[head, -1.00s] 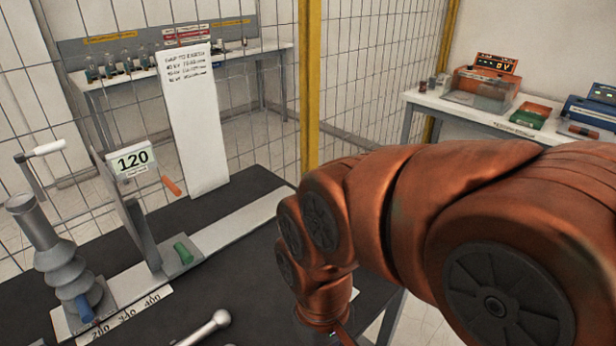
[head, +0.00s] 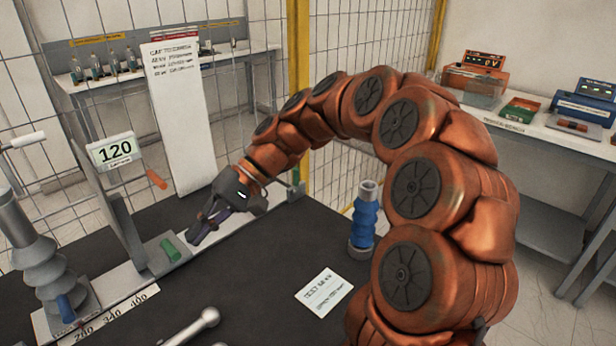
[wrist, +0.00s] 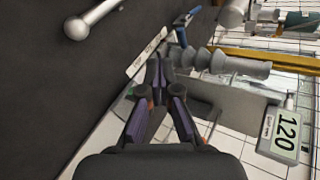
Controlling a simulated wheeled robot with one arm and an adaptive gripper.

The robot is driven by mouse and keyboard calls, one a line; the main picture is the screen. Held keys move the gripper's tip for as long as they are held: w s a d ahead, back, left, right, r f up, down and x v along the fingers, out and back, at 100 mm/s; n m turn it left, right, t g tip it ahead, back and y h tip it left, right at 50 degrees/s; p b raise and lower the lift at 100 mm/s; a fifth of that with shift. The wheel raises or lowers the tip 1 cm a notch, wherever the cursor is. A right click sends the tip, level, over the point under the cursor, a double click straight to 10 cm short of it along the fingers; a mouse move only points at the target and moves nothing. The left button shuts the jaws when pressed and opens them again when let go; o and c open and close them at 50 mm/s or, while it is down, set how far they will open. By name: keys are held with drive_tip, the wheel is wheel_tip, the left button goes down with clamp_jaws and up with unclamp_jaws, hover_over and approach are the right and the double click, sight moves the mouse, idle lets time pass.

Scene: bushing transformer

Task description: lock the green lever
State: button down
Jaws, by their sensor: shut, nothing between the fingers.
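The green lever (head: 170,250) is a short green handle on a grey block on the light rail, at the left of the head view.
A plate with a "120" sign (head: 115,150) and an orange handle (head: 156,179) rises beside the lever. A grey ribbed bushing (head: 35,245) with a blue lever (head: 65,306) stands left. A blue ribbed post (head: 364,219) and a white card (head: 323,291) are right. A metal rod (head: 193,328) lies in front.

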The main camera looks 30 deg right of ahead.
drive_tip(key=w+d+m+t+y+b, duration=0.1)
drive_tip(key=w+d+m+t+y, duration=0.15)
drive_tip(key=w+d, duration=0.6)
drive_tip(key=m+t+b, duration=0.2)
drive_tip(key=m+t, duration=0.2)
drive_tip(key=t, duration=0.4)
hover_over(296, 183)
drive_tip(key=s, duration=0.3)
wheel_tip(296, 183, down, 6)
drive_tip(key=s+d+f+m+t+h, duration=0.1)
drive_tip(key=d+f+t, duration=0.1)
drive_tip(key=d, duration=0.5)
drive_tip(key=s+d+f+m+t+h, duration=0.1)
drive_tip(key=s+d+f+t, duration=0.1)
drive_tip(key=d, duration=0.5)
drive_tip(key=shift+f+b, duration=0.35)
drive_tip(key=shift+f, duration=0.3)
drive_tip(key=shift+s+m+h, duration=0.1)
drive_tip(key=shift+m+h, duration=0.15)
drive_tip(key=w+a+p, duration=0.3)
drive_tip(key=w+a, duration=0.3)
drive_tip(key=a, duration=0.4)
